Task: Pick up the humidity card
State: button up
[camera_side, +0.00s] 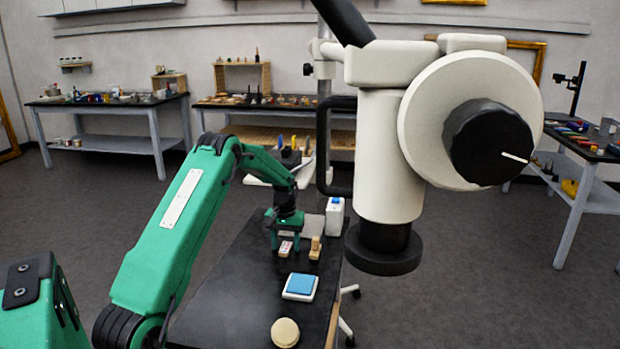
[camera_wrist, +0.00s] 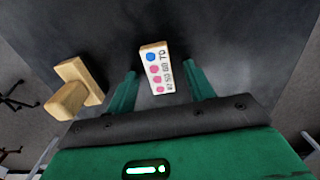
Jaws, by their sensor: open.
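The humidity card (camera_wrist: 155,66) is a small pale card with blue and pink dots and printed numbers, lying on the dark tabletop. In the side view the card (camera_side: 285,249) shows beneath my gripper (camera_side: 286,243). In the wrist view the open fingers of my gripper (camera_wrist: 159,70) stand on either side of the card, with dark gaps between the fingers and its edges. The card's far end reaches beyond the fingertips. I cannot tell how far the fingertips are above the table.
A wooden handled block (camera_wrist: 72,94) lies left of the card in the wrist view; the side view shows it (camera_side: 315,248) right of the card. A blue-topped pad (camera_side: 300,286), a beige round object (camera_side: 285,332) and a white box (camera_side: 334,217) share the table. A large microscope (camera_side: 385,160) overhangs the right.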

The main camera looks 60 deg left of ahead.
aim_at(286, 246)
jog(key=c, duration=1)
jog(key=shift+c, duration=0.2)
jog(key=shift+r, duration=0.85)
notch_tip(286, 246, up, 2)
jog(key=shift+r, duration=0.1)
jog(key=w+d+r, duration=0.1)
jog(key=d+r, duration=0.6)
jog(key=d, duration=0.4)
jog(key=shift+d, duration=0.35)
